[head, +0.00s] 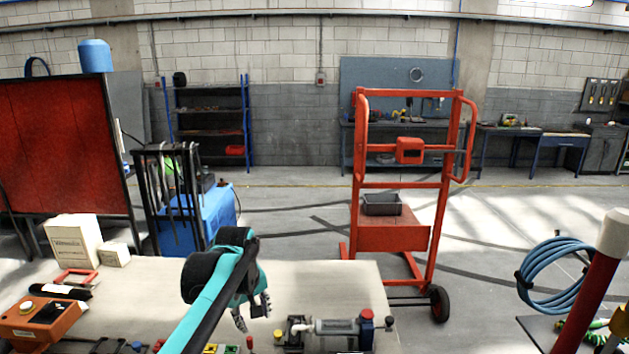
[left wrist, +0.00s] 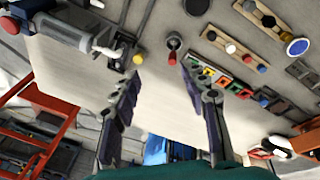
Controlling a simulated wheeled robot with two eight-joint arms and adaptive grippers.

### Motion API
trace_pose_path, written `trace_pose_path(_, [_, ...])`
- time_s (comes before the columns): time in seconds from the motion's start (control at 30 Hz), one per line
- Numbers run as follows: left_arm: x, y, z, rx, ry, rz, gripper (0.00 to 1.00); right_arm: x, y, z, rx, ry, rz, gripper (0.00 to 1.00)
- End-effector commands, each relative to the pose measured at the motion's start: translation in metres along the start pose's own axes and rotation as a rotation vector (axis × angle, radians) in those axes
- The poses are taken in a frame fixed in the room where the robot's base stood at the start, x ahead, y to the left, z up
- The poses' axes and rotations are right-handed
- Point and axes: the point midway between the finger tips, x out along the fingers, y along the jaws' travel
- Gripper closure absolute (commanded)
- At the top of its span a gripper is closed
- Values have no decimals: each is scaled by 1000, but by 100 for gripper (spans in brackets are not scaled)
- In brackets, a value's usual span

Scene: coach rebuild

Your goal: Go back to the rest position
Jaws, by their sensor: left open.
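My left gripper (head: 251,312) reaches in over the front part of the pale workbench (head: 340,275). It is open, with nothing between its fingers. In the left wrist view its two dark fingers (left wrist: 155,90) stand wide apart above the bench top. A small red-topped piece (left wrist: 172,42) and a yellow knob (left wrist: 138,59) show beyond the fingertips. My right gripper is in neither view.
A grey cylinder assembly (head: 335,326) lies at the bench's front right. An orange box (head: 40,318) and white cartons (head: 73,240) are at its left. A red trolley (head: 395,238) stands behind it. A blue hose coil (head: 553,275) is at right. The bench middle is clear.

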Motion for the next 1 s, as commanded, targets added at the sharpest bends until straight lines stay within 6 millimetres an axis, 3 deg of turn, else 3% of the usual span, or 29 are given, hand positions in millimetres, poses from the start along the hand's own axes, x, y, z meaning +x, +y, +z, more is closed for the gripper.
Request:
trace_pose_path(0.03, [-3, -18, 15, 48, 23, 18, 56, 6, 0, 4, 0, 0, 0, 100])
trace_pose_path(0.27, [-4, -88, 80, 296, 144, 84, 56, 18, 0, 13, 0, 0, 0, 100])
trace_pose_path(0.53, [34, -162, 153, 559, 295, 116, 56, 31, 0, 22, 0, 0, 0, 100])
trace_pose_path(0.7, [56, -186, 176, 652, 353, 117, 56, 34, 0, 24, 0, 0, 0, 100])
trace_pose_path(1.0, [60, -191, 181, 680, 370, 116, 56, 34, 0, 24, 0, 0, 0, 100])
